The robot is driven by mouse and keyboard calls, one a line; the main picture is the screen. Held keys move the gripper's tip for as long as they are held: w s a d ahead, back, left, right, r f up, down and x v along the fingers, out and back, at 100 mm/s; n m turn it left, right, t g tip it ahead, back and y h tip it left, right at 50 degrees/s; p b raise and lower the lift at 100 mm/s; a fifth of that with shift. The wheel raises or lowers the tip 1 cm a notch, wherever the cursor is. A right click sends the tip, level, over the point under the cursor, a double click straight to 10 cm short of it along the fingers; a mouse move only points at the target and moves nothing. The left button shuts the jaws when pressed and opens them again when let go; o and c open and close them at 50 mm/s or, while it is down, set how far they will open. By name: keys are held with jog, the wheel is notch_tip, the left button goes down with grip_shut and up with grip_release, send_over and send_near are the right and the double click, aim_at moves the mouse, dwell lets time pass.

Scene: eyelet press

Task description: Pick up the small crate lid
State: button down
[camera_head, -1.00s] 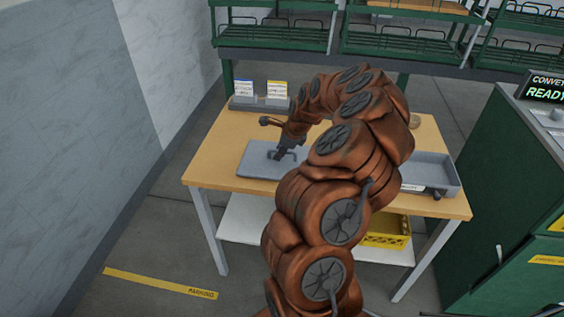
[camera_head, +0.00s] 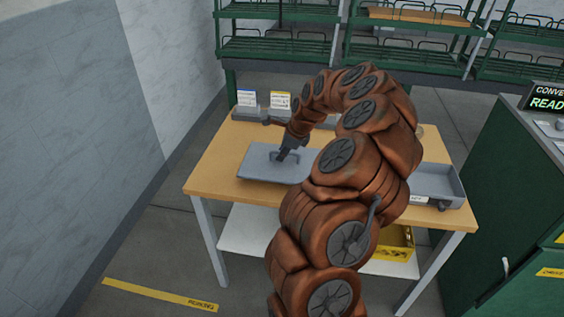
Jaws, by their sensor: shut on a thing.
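The small crate lid (camera_head: 256,167) is a flat grey panel with a handle on top, at the left part of the wooden table (camera_head: 213,165). My gripper (camera_head: 284,157) is shut on the lid's handle from above. The lid looks level, and I cannot tell whether it touches the tabletop. My arm hides the right side of the lid and the middle of the table.
A grey open tray (camera_head: 436,183) sits at the table's right end. A holder with white cards (camera_head: 247,99) stands at the back left. A yellow crate (camera_head: 399,245) is on the lower shelf. A green cabinet (camera_head: 490,190) stands right, green racks (camera_head: 290,48) behind.

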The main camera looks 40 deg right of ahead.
jog(key=s+a+b, duration=0.1)
jog(key=s+a, duration=0.3)
jog(key=a, duration=0.2)
jog(key=s+a+r+b, duration=0.1)
jog(key=s+a+b, duration=0.1)
jog(key=s+a, duration=0.2)
jog(key=a, duration=0.3)
jog(key=shift+s+a+r, duration=0.2)
jog(key=shift+s+a, duration=0.05)
jog(key=shift+s, duration=0.1)
